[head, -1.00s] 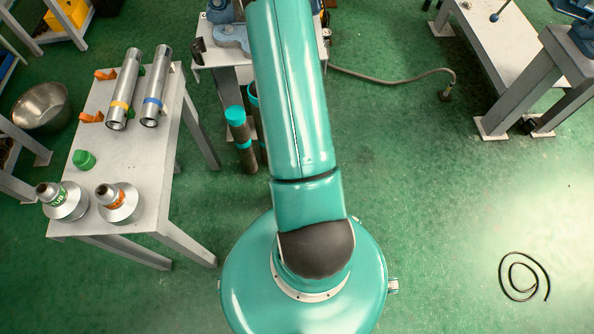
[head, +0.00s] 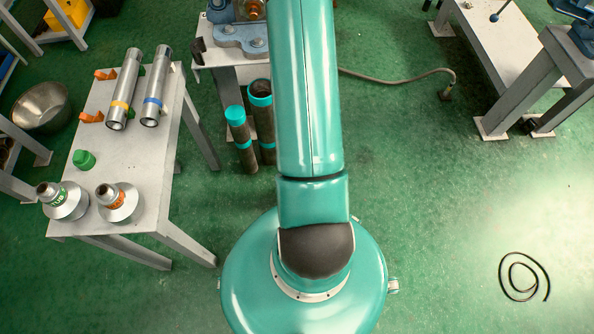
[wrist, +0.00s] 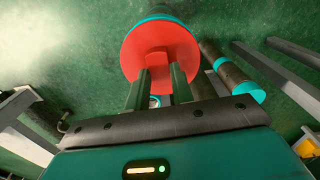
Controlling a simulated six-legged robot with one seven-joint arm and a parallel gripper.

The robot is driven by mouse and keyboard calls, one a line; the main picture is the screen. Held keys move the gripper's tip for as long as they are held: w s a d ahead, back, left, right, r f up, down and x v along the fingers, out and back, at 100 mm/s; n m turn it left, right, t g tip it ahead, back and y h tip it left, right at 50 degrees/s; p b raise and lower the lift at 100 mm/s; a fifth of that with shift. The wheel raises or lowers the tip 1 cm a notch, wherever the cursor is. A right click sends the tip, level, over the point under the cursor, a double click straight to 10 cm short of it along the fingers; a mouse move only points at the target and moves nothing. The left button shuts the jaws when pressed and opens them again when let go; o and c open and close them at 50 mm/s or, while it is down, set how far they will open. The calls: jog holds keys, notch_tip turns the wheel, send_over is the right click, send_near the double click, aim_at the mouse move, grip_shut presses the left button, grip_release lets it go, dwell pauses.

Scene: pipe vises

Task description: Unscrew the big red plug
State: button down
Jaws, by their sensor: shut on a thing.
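The big red plug (wrist: 140,50) is a wide round disc with a raised grip block on its face, at the top middle of the wrist view. My gripper (wrist: 160,82) is shut on that block, one dark finger on each side. A teal band and a dark part show just behind the plug's upper edge; I cannot tell whether the plug is still threaded into them. The head view shows neither the plug nor my gripper, only my arm reaching up out of the picture.
Two dark pipes with teal bands (head: 246,158) stand by the vise table (head: 206,54). A grey table (head: 152,178) at left holds two metal tubes, a green cap (head: 84,160) and two metal fittings. A hose coil (head: 524,277) lies on otherwise clear floor at right.

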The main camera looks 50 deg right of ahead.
jog(key=shift+r, duration=0.7)
dwell(0.3)
jog(key=shift+r, duration=1.7)
